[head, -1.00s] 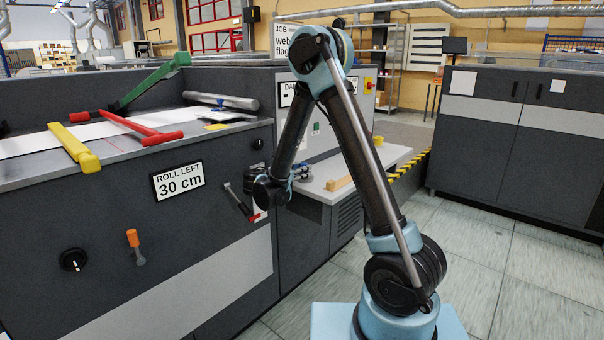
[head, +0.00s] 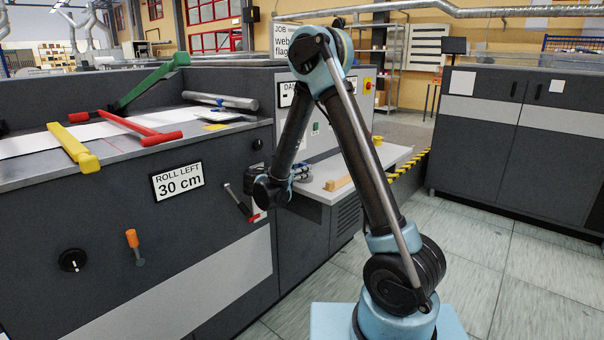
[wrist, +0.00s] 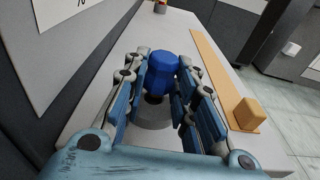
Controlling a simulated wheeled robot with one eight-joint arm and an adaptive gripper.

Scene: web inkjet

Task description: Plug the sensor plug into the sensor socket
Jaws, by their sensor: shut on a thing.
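A blue faceted piece (wrist: 163,70), which looks like the sensor plug, is between my gripper's fingers (wrist: 161,88) in the wrist view. The fingers are shut on its sides. Below it are a dark ring and a round grey base (wrist: 153,112) on the pale shelf; I cannot tell whether plug and base touch. In the head view my gripper (head: 301,173) is low over the left part of the shelf, partly behind my arm, and the plug cannot be made out. I cannot identify the sensor socket in either view.
The pale shelf (head: 394,156) carries a wooden strip with a raised end block (wrist: 249,114), right of my gripper. A small orange and dark item (wrist: 160,6) stands at the shelf's far end. A dark machine wall (wrist: 92,72) rises close on the left.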

